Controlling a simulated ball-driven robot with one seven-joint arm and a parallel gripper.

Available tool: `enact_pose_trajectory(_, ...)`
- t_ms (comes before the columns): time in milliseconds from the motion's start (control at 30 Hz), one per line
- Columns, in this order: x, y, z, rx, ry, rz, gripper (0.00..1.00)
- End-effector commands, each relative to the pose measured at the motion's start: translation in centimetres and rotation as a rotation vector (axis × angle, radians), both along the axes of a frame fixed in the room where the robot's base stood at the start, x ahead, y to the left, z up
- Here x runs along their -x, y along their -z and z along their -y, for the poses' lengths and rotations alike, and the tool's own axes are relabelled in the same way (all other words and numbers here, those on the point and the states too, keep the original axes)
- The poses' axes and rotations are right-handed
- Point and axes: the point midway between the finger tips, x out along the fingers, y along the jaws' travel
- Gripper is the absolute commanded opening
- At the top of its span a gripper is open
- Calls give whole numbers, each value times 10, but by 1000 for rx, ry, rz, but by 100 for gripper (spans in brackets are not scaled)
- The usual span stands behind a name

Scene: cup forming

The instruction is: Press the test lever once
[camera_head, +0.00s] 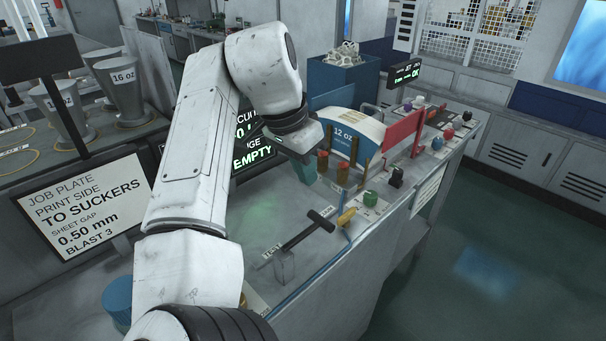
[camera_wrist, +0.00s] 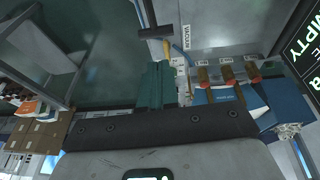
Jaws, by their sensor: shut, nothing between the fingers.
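The test lever (camera_head: 307,231) is a dark bar with a black T-shaped handle, rising at a slant from a clear bracket beside a TEST label on the grey bench. Its black crossbar (camera_wrist: 156,33) also shows at the top of the wrist view. My gripper (camera_head: 306,177) hangs above the bench, behind the lever in the head view and apart from it. Its teal fingers (camera_wrist: 159,68) are together and empty, pointing towards the lever in the wrist view. My arm hides part of the bench to the left.
A yellow-handled part (camera_head: 346,217) and a green knob (camera_head: 370,198) stand right of the lever. Brown posts (camera_head: 343,172) and a 12 oz sheet stack (camera_head: 345,136) stand close to my gripper. A display (camera_head: 252,157) reads EMPTY. The bench edge drops to the floor at right.

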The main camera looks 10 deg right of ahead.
Motion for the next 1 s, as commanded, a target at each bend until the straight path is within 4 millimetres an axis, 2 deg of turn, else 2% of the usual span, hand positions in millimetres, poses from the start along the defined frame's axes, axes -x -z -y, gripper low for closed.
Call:
enact_pose_trajectory(33, -1, 14, 2, -2, 0, 0, 0)
enact_pose_trajectory(500, -7, 73, 17, -2, -1, 1, 0)
enact_pose_trajectory(733, -3, 92, 19, -2, -1, 1, 0)
enact_pose_trajectory(1000, -1, 99, 21, -1, 0, 1, 0)
